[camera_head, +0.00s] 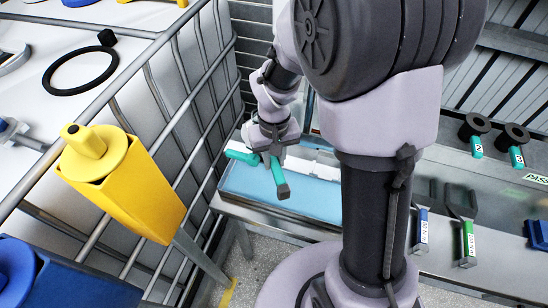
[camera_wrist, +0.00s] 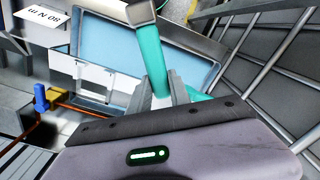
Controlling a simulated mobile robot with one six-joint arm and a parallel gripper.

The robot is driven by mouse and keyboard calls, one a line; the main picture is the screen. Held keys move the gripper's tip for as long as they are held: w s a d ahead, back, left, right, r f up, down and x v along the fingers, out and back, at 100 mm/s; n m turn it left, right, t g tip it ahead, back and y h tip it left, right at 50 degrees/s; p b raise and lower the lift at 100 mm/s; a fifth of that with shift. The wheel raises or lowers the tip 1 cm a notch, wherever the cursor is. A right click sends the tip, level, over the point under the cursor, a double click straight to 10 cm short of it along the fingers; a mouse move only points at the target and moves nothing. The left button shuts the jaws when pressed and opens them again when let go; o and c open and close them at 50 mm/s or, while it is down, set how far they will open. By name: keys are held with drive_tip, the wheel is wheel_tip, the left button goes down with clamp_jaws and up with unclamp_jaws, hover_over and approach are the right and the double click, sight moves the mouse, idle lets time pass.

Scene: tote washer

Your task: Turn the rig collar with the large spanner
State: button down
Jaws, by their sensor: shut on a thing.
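My gripper (camera_head: 272,150) is shut on a teal-handled tool (camera_head: 280,180), held above a light-blue tray. The tool has a dark blocky end, and a second teal part sticks out to the left. In the wrist view, my gripper (camera_wrist: 166,92) grips the teal handle (camera_wrist: 152,58), with a grey square end (camera_wrist: 141,13) at the top. A short teal piece shows right of the fingers. I cannot tell whether this is the large spanner. I cannot make out the rig collar for certain in either view.
The light-blue tray (camera_head: 300,192) sits on a metal bench. Two teal-and-black tools (camera_head: 475,146) and blue- and green-marked tools (camera_head: 467,243) are at the right. A barred cage (camera_head: 185,100) with a yellow holder (camera_head: 150,200) stands left. A blue-handled valve (camera_wrist: 40,98) shows in the wrist view.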

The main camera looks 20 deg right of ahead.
drive_tip(key=shift+d, duration=0.1)
drive_tip(key=shift+d+n+p, duration=0.4)
drive_tip(key=shift+d+n, duration=0.5)
drive_tip(key=shift+d, duration=0.15)
drive_tip(key=shift+w+d+n+p, duration=0.15)
drive_tip(key=shift+d+n+p, duration=0.05)
drive_tip(key=shift+d+n, duration=0.35)
drive_tip(key=shift+w+d+n+p, duration=0.15)
drive_tip(key=shift+d+n+p, duration=0.05)
drive_tip(key=shift+d+n, duration=0.3)
drive_tip(key=shift+d, duration=0.1)
drive_tip(key=shift+w+d+n+p, duration=0.2)
drive_tip(key=shift+d+n+p, duration=0.05)
drive_tip(key=shift+d+n, duration=0.25)
drive_tip(key=shift+w+d+n+p, duration=0.25)
drive_tip(key=shift+d+n, duration=0.1)
drive_tip(key=shift+d, duration=0.15)
